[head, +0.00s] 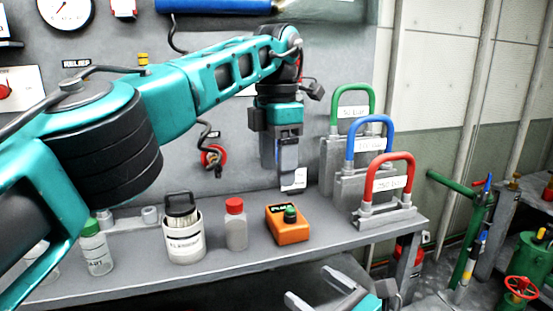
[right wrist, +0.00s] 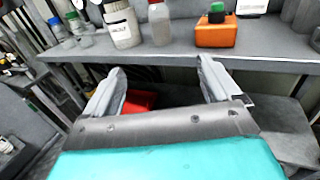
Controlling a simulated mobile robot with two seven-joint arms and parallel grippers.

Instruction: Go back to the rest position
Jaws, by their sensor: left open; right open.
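My left gripper (head: 283,180) hangs with its fingers downward over the back of the grey bench (head: 330,240), behind the orange box. It is open, though its fingers overlap in the head view. A small white label (head: 294,180) shows at its fingertips; I cannot tell whether they touch it. My right gripper (head: 309,283) is low in front of the bench's front edge. In the right wrist view its two fingers (right wrist: 160,70) are spread apart with nothing between them.
Green, blue and red-handled (head: 388,190) racks stand right. A red object (right wrist: 140,100) lies below the bench.

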